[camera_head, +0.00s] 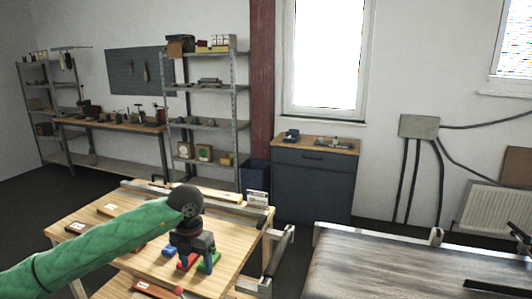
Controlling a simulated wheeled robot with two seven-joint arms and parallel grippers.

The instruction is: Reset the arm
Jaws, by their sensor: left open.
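My left arm, in a green sleeve, comes in from the left over the wooden table (236,232). Its dark gripper (196,262) points down, open, low over the table's right part. A red piece (187,262) shows at the fingers and a green piece (212,263) is beside them. A blue piece (168,251) lies just left of the gripper. The fingers partly cover the red and green pieces, and I cannot tell whether they touch them. My right gripper is not clearly seen.
A conveyor (400,265) with a dark wood-like surface stands at the right, beyond a gap. A red tool-like thing (155,289) lies at the table's front. A blue-grey cabinet (312,185) and metal shelves (204,125) stand behind.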

